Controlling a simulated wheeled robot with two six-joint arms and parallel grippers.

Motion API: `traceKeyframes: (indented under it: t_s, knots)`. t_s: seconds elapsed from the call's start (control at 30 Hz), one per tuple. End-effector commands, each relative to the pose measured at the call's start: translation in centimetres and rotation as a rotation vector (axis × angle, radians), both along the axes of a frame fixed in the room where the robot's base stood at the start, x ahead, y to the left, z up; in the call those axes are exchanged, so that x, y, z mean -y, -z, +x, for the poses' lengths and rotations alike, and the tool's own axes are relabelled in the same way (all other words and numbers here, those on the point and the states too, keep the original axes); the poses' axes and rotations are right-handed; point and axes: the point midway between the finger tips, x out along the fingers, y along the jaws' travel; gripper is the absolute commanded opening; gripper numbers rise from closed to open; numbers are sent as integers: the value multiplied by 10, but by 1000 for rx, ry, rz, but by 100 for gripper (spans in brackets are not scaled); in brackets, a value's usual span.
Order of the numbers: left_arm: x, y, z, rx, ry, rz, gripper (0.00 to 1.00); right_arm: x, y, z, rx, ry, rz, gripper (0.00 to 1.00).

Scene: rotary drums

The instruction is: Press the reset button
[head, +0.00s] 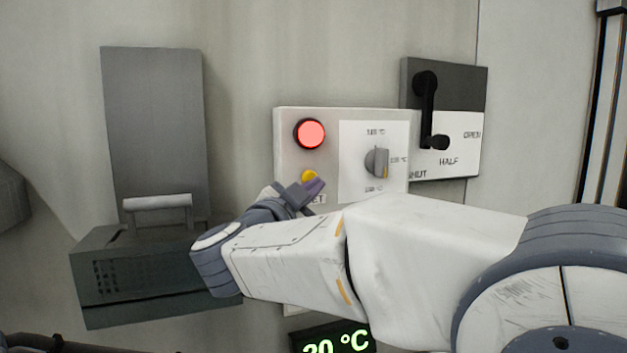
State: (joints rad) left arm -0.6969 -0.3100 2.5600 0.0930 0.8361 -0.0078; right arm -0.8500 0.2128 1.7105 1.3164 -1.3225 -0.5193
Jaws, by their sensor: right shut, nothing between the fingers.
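The reset button is a small yellow button (309,175) low on the left side of a white control panel (290,155). A label ending in "ET" shows just below it, partly hidden. My right gripper (314,187) is shut and empty. Its purple-grey fingertips overlap the lower edge of the button in the head view. I cannot tell whether they touch it. My right arm comes in from the right and covers the panel's lower part. My left gripper is not in view.
A glowing red lamp (311,133) and a grey knob (377,161) sit on the same panel. A black lever (427,110) on a plate marked HALF is at the upper right. A dark grey box with a handle (157,203) stands left. A display (335,342) reads 20 °C below.

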Motion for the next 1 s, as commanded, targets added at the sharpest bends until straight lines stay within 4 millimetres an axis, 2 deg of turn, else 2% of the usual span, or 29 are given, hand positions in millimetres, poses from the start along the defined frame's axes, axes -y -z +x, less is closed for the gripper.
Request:
traceKeyframes:
  t_s: [0.23, 1.0]
  knots:
    - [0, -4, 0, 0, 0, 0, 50, -3, -1, 7, 0, 0, 0, 0]
    - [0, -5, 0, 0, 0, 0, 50, -5, 0, 12, 0, 0, 0, 0]
